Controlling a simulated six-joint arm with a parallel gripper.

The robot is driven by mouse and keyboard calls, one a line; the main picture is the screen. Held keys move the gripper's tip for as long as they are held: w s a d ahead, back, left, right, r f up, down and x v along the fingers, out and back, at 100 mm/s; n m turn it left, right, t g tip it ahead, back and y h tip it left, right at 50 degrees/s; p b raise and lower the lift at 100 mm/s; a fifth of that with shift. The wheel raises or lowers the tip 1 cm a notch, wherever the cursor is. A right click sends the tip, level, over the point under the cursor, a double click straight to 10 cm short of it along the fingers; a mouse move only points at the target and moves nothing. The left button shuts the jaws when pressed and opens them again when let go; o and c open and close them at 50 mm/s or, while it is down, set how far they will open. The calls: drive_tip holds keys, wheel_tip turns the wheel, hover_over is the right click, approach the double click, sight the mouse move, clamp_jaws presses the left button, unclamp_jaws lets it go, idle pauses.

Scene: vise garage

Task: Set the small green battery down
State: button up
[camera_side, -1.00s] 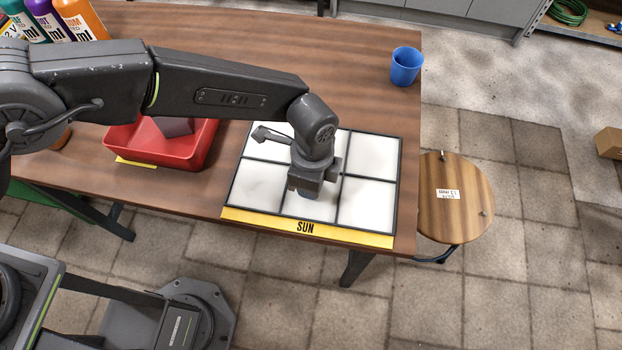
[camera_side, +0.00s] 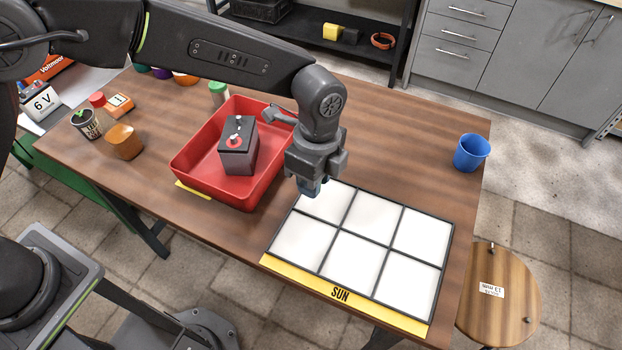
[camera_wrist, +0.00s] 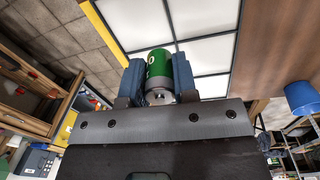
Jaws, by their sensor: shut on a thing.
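My gripper (camera_side: 311,188) hangs over the back-left corner of the white six-cell panel marked SUN (camera_side: 340,294). In the wrist view, its two blue fingers (camera_wrist: 158,80) are shut on the small green battery (camera_wrist: 155,64), a green cylinder with a grey metal end facing the camera. The panel's white cells (camera_wrist: 208,53) show beyond the battery. In the side view the battery is hidden by my gripper, and I cannot tell its height above the panel.
A red tray (camera_side: 190,172) holding a dark grey block battery (camera_side: 238,150) stands just left of my gripper. A blue cup (camera_side: 471,153) stands at the table's right edge. Jars and small boxes stand at the far left. The panel's cells look empty.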

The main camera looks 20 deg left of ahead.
drive_tip(key=shift+w+a+r, duration=0.1)
drive_tip(key=shift+a+r, duration=0.1)
drive_tip(key=shift+a, duration=0.05)
wheel_tip(320, 180, up, 5)
drive_tip(key=w+a+n, duration=0.1)
drive_tip(key=w+a, duration=0.4)
drive_tip(key=a, duration=0.7)
drive_tip(key=w+a+n, duration=0.1)
drive_tip(key=w+a, duration=0.5)
drive_tip(key=a, duration=0.5)
drive_tip(key=s+a+n, duration=0.1)
drive_tip(key=s+a, duration=0.2)
drive_tip(key=a, duration=1.3)
drive_tip(key=s+a, duration=0.3)
drive_tip(key=a, duration=1.3)
hover_over(177, 113)
drive_tip(key=shift+t, duration=0.4)
drive_tip(key=f, duration=1.2)
drive_tip(key=shift+s+a, duration=0.2)
drive_tip(key=shift+a, duration=0.05)
drive_tip(key=shift+w+d+f, duration=0.2)
drive_tip(key=shift+f, duration=1.95)
drive_tip(key=shift+f, duration=0.15)
